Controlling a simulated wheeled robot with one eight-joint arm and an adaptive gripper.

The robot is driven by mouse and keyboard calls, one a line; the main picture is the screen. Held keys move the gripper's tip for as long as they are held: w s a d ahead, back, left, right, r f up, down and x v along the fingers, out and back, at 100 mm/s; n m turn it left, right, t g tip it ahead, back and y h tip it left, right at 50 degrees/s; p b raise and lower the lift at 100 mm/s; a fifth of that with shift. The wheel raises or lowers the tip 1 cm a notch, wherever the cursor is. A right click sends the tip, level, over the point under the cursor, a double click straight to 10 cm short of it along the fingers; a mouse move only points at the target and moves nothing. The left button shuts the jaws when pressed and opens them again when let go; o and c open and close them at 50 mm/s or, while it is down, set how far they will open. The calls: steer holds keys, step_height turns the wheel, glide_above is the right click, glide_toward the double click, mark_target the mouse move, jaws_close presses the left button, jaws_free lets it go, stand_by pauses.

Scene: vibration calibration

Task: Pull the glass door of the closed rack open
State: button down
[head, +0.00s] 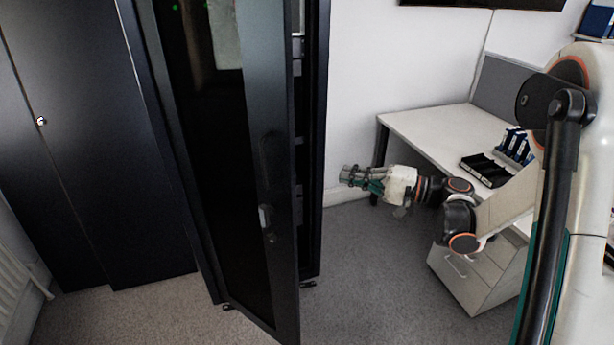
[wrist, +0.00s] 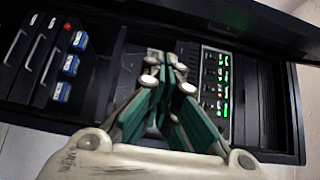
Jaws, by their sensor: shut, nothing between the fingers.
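The tall black rack (head: 315,150) stands in the middle of the head view. Its glass door (head: 215,170) is swung partly open, with its free edge (head: 290,200) out toward me and a gap on the right into the rack's inside. The door handle (head: 265,215) is on the door near that free edge. My gripper (head: 347,175) is to the right of the door and rack, apart from the handle. In the wrist view my gripper (wrist: 163,62) has its fingers together and empty, pointing at the equipment inside the rack (wrist: 215,80).
A white desk (head: 440,125) with a black tray (head: 485,170) and blue-and-white items (head: 517,147) is at the right. A drawer unit (head: 470,280) stands below it. Dark cabinets (head: 90,150) stand at the left. Grey carpet (head: 350,290) is free before the rack's right side.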

steer(key=a+b, duration=0.4)
steer(key=a, duration=0.7)
steer(key=shift+w+a, duration=0.3)
steer(key=shift+w, duration=0.15)
